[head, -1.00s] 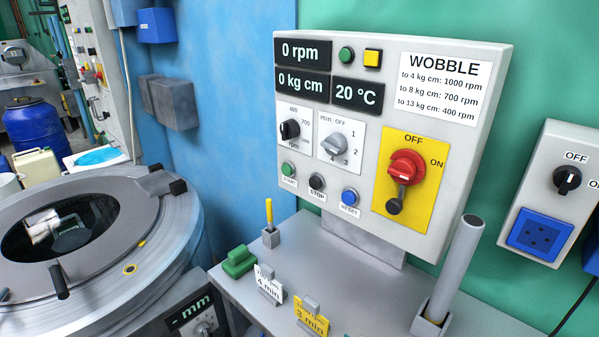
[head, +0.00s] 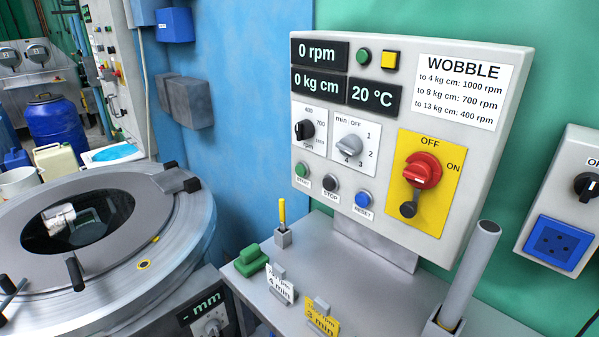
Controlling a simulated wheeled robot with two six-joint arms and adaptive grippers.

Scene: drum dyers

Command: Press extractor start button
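The green start button (head: 302,169) sits at the lower left of the grey control panel (head: 480,190), above a START label. To its right are a black stop button (head: 331,182) and a blue reset button (head: 363,198). The panel's displays read 0 rpm, 0 kg cm and 20 °C. A red main switch (head: 422,170) is on a yellow plate marked OFF and ON. The extractor drum (head: 180,220) stands at the left with a dark round window in its lid. Neither of my grippers shows in the head view.
A grey shelf (head: 385,300) below the panel holds a green block (head: 251,261), a yellow pen in a holder (head: 282,225), two small label cards and an upright grey tube (head: 468,275). A socket box (head: 565,205) hangs at the right. Blue barrel (head: 55,122) stands behind the drum.

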